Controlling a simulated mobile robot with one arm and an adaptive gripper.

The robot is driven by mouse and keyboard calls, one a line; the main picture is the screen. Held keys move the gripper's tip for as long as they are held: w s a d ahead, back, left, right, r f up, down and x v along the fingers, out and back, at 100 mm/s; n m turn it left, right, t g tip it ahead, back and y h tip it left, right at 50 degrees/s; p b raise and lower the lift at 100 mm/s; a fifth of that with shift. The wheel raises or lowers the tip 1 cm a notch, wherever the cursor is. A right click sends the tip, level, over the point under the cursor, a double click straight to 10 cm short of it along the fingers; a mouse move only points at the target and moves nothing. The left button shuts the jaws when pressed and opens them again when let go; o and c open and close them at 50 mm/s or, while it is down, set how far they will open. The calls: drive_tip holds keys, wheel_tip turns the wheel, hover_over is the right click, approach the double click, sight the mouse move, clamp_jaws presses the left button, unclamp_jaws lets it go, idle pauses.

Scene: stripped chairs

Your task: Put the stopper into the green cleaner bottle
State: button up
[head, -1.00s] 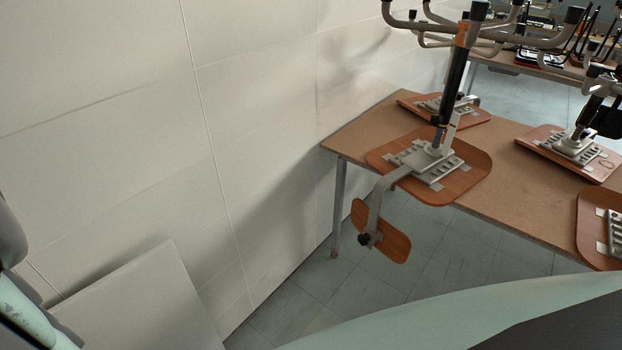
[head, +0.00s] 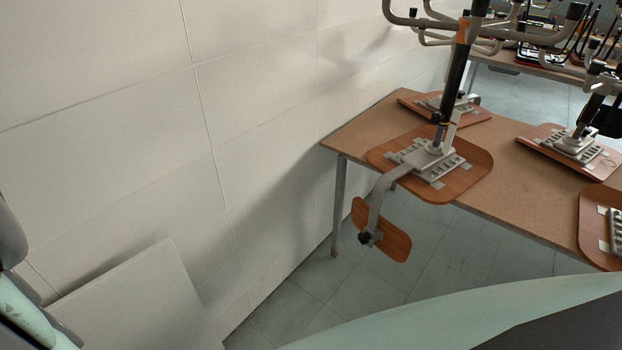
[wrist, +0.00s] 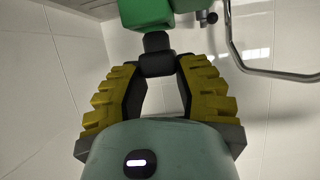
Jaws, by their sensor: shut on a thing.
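In the wrist view my gripper (wrist: 157,66) has two yellow ribbed fingers with black inner pads. It is shut on a small black piece (wrist: 156,64), which I take to be the stopper, between the fingertips. A narrower black part (wrist: 157,42) stands straight beyond it. A boxy green thing (wrist: 147,12) continues past that and is cut off by the top edge. I cannot tell whether the green thing is the cleaner bottle or part of what I hold. The head view shows neither bottle, stopper nor gripper.
A wooden table (head: 520,215) at the right carries several upturned chairs with brown seats (head: 468,178). One chair's backrest (head: 385,232) hangs off the table's front. A white tiled wall (head: 260,110) fills the left. A metal tube (wrist: 262,74) passes at the right in the wrist view.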

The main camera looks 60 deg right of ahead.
drive_tip(key=shift+f+b, duration=1.05)
drive_tip(key=shift+b, duration=0.15)
drive_tip(key=o, duration=0.9)
drive_tip(key=shift+d, duration=0.1)
drive_tip(key=v, duration=1.2)
drive_tip(key=shift+r, duration=0.1)
